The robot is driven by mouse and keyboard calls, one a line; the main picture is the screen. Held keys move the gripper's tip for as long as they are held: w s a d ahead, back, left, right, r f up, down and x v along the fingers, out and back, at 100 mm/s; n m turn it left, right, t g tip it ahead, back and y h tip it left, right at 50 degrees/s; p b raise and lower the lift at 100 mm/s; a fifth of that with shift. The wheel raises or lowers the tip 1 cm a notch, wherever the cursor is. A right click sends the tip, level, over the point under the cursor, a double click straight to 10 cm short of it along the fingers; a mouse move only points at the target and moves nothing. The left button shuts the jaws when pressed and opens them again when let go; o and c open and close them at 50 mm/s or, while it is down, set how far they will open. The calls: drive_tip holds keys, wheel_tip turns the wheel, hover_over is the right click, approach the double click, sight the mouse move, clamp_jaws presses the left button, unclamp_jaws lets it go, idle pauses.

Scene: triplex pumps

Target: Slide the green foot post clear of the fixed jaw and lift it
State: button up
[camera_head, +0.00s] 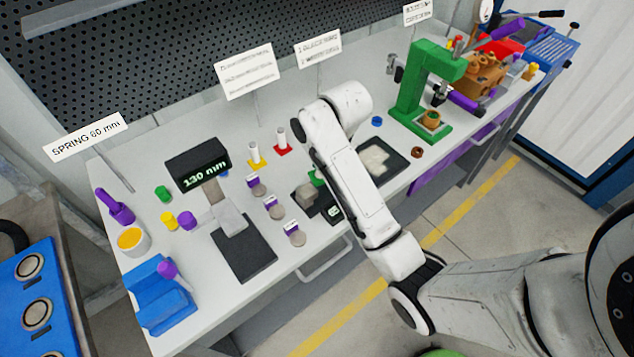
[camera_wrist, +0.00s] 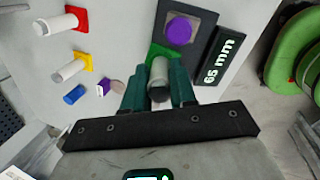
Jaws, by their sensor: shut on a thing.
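The green foot post shows in the wrist view as a grey cylinder (camera_wrist: 160,72) with a bright green foot (camera_wrist: 163,51) at its far end. My gripper (camera_wrist: 159,88) has its dark green fingers shut on the grey cylinder, one on each side. The green foot is beside a dark gauge base (camera_wrist: 203,48) that carries a purple disc (camera_wrist: 179,31). I cannot tell which part is the fixed jaw or whether the foot touches it. In the head view a bit of green (camera_head: 316,178) shows beside my arm, which hides most of the post.
A display reading 65 mm (camera_wrist: 219,60) stands right of the purple disc. White posts with red (camera_head: 282,140) and yellow feet (camera_head: 255,154) stand behind. Labelled grey discs (camera_head: 275,207) lie left of the gauge. A black tray (camera_head: 401,158) lies right of my arm.

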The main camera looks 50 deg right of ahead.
drive_tip(key=shift+w+p+v, duration=0.2)
drive_tip(key=shift+p+v, duration=0.6)
drive_tip(key=shift+v, duration=0.05)
drive_tip(key=shift+w+p+v, duration=0.2)
drive_tip(key=shift+p+v, duration=0.55)
drive_tip(key=shift+v, duration=0.15)
drive_tip(key=shift+r, duration=0.1)
